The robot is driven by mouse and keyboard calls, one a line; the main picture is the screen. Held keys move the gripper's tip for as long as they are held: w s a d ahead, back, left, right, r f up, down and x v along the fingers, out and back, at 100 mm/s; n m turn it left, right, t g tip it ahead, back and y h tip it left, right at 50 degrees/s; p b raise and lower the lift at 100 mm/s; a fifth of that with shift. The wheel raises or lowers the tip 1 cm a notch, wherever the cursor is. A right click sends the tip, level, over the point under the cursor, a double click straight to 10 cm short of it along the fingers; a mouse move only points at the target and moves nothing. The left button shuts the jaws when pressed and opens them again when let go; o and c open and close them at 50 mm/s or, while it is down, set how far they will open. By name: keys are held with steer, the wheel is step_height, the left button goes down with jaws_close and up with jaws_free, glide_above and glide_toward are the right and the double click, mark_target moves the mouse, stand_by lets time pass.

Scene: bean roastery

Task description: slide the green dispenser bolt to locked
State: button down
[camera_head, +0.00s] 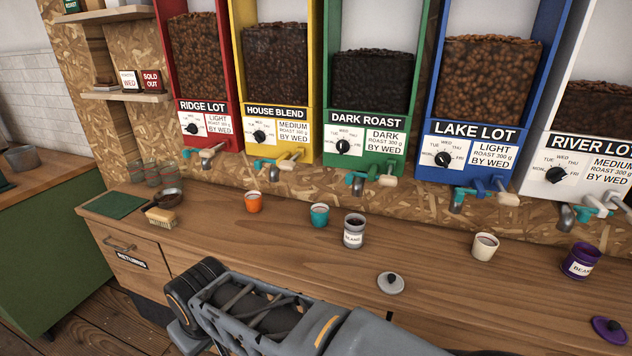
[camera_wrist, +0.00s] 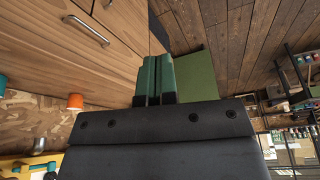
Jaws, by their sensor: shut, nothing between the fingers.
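The green dispenser (camera_head: 322,142), labelled DARK ROAST, hangs on the back wall between the yellow and blue ones. Its bolt (camera_head: 373,171) is a small green part under the front, with a pale knob (camera_head: 389,181) at its right and a teal piece beside the grey spout at its left. I cannot tell the bolt's exact position. My gripper (camera_wrist: 157,60) shows in the wrist view with its two green fingers together, shut and empty. It is away from the bolt, with the counter's drawer fronts and the floor behind it. In the head view only my arm shows, low over the counter front.
The wooden counter (camera_head: 300,260) holds an orange cup (camera_head: 253,203), a teal cup (camera_head: 319,215), a beans jar (camera_head: 354,232), a grey lid (camera_head: 391,283), a cream cup (camera_head: 485,247) and a purple jar (camera_head: 581,261). The red (camera_head: 232,122), yellow (camera_head: 309,135) and blue (camera_head: 424,166) dispensers flank the green one.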

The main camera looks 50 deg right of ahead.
steer(key=shift+d, duration=0.2)
steer(key=w+d+r+m+g+h+b, duration=0.1)
steer(key=d+r+g+h, duration=0.3)
steer(key=d, duration=0.7)
steer(key=w+d+r+m+g+h+b, duration=0.2)
steer(key=d+r+g+h, duration=0.2)
steer(key=d, duration=0.7)
steer(key=w+d+r+m+g+h+b, duration=0.2)
steer(key=d+r+g+h, duration=0.2)
steer(key=d+h, duration=0.3)
steer(key=d, duration=0.4)
steer(key=shift+d+r+m+h, duration=0.25)
steer(key=shift+r+m+h, duration=0.05)
steer(key=shift+r+h, duration=0.1)
steer(key=p+x, duration=0.1)
steer(key=x, duration=0.9)
